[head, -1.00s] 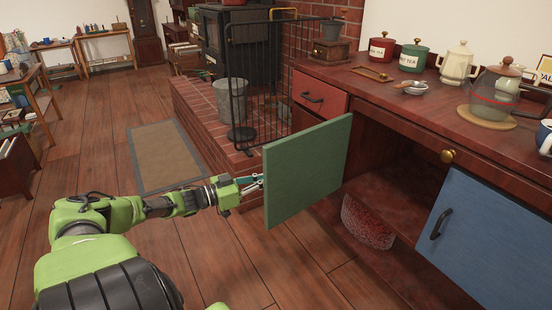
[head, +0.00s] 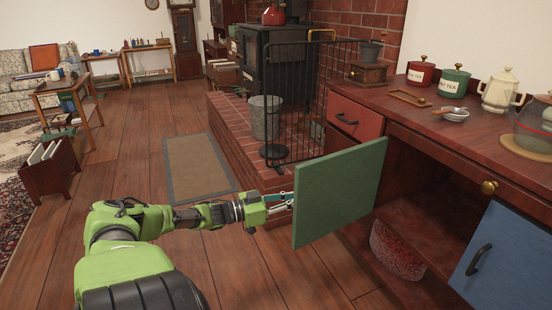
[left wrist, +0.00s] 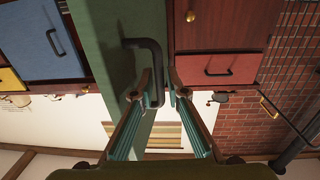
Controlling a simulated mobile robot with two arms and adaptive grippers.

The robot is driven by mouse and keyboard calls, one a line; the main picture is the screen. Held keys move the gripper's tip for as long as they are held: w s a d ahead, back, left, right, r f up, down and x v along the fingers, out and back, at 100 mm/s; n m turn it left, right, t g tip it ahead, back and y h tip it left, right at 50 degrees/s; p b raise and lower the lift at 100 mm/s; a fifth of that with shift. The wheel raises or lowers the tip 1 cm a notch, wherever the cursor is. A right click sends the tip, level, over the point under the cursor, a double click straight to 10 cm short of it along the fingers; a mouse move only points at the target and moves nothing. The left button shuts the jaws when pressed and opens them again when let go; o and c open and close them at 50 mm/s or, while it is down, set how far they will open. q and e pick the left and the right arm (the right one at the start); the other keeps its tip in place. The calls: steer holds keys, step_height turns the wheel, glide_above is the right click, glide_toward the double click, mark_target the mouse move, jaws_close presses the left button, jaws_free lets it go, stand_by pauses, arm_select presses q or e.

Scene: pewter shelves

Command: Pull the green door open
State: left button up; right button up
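The green door (head: 335,195) stands swung out from the cabinet, and the dark compartment behind it shows. My left gripper (head: 290,200) is at the door's outer face, near its left edge in the head view. In the left wrist view the green door (left wrist: 112,20) is seen close up with its black handle (left wrist: 142,44). The fingers of my left gripper (left wrist: 162,78) are on either side of the handle's bar. A gap shows between the bar and the right finger, so they look open around it. My right gripper is not in view.
A blue door (head: 508,262) and a red drawer (head: 354,119) flank the open compartment. A patterned red object (head: 397,250) lies inside. A brick hearth (head: 235,140) with a black fire guard and a bucket (head: 264,117) stands behind my gripper.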

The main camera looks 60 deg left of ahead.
arm_select(q)
steer(key=v, duration=1.1)
steer(key=shift+s, duration=0.1)
stand_by(0.5)
